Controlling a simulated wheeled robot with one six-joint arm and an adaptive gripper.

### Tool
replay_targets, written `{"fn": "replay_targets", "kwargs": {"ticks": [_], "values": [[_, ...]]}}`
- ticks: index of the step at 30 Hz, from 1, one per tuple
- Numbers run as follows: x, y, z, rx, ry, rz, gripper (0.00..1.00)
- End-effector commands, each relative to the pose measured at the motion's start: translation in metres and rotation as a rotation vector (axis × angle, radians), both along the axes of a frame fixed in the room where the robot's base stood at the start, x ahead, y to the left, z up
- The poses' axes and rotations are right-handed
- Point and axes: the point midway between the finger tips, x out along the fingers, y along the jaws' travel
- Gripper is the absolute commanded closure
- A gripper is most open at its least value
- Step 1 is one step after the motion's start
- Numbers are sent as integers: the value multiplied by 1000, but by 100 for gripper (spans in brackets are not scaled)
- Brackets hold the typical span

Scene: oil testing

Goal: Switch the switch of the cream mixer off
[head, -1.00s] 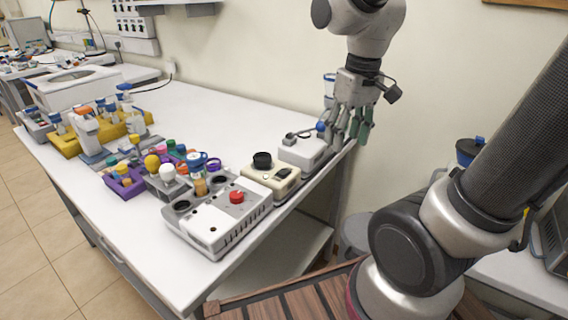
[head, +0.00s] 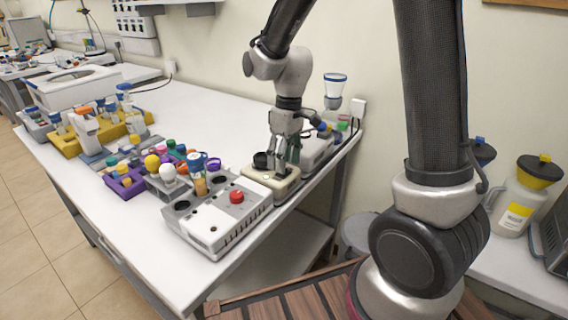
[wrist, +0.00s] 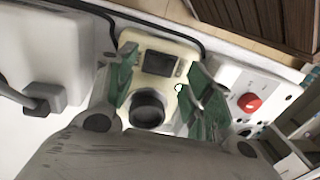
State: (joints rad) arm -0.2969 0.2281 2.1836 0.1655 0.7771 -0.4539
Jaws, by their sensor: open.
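The cream mixer (head: 286,187) stands near the front edge of the white table, with a black round cup (head: 261,161) on top. In the wrist view the cream mixer (wrist: 182,52) is in the middle. It has the black cup (wrist: 147,107) and a dark square switch (wrist: 159,63); which way the switch is set I cannot tell. My gripper (head: 284,163) is open and empty, pointing down over the mixer. In the wrist view the green fingers of my gripper (wrist: 163,78) lie on either side of the mixer. Whether they touch it I cannot tell.
A grey-white device with a red knob (head: 237,196) stands close beside the mixer. A white device (head: 318,148) stands on its other side. Tube racks (head: 125,184) are to the left. The table's middle (head: 200,110) is clear.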

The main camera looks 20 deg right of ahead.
Motion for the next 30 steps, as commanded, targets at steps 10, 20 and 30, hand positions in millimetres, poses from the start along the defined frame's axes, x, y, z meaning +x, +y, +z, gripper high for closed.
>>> {"fn": "replay_targets", "kwargs": {"ticks": [10, 20, 30], "values": [[-1, 1, -17, 0, 0, -1, 48], [-1, 1, -16, 0, 0, -2, 90], [-5, 4, -16, -86, -55, 5, 94]]}}
